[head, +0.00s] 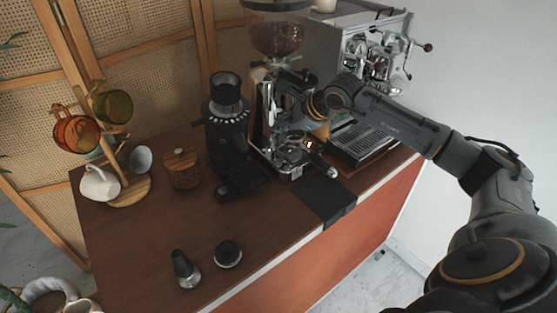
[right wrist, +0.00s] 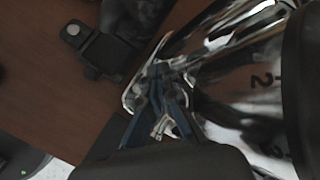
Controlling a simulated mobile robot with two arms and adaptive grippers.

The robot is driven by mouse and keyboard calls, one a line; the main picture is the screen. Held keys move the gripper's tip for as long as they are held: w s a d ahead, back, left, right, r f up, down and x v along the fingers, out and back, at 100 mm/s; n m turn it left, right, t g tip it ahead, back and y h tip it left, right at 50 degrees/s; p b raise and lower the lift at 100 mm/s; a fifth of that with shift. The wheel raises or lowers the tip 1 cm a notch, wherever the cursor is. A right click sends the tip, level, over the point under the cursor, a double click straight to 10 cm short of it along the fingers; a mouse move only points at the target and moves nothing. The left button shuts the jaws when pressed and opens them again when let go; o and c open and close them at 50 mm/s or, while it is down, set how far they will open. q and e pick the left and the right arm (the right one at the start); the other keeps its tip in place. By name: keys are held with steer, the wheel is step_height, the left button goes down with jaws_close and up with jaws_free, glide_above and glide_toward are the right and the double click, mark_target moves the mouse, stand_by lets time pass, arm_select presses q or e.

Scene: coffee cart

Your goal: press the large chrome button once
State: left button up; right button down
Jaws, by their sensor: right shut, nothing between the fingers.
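The chrome coffee grinder (head: 263,112) stands at the middle of the cart, with a bean hopper (head: 277,37) on top. My right gripper (head: 282,98) reaches in from the right, at the grinder's front. In the right wrist view, the fingers (right wrist: 161,82) are together and empty, close in front of shiny chrome parts (right wrist: 238,88). I cannot tell whether the fingertips touch the chrome. I cannot make out the large chrome button; the gripper and reflections cover that part of the grinder. My left gripper is not in view.
A black grinder (head: 228,139) stands left of the chrome one. The espresso machine (head: 330,45) is behind my right arm. A black mat (head: 325,201) hangs over the front edge. The front-middle top is clear.

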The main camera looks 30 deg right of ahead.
mark_target(281, 162)
step_height(281, 162, down, 8)
steer(key=b, duration=0.5)
steer(key=shift+f, duration=0.2)
steer(key=shift+w+f+b, duration=0.1)
steer(key=shift+f+b, duration=0.15)
steer(key=shift+b, duration=0.1)
stand_by(0.9)
steer(key=shift+f+b, duration=0.35)
steer(key=shift+b, duration=0.25)
steer(key=shift+f+b, duration=0.5)
steer(key=shift+b, duration=0.1)
stand_by(0.5)
stand_by(0.3)
steer(key=shift+r+p, duration=0.35)
steer(key=shift+r, duration=0.55)
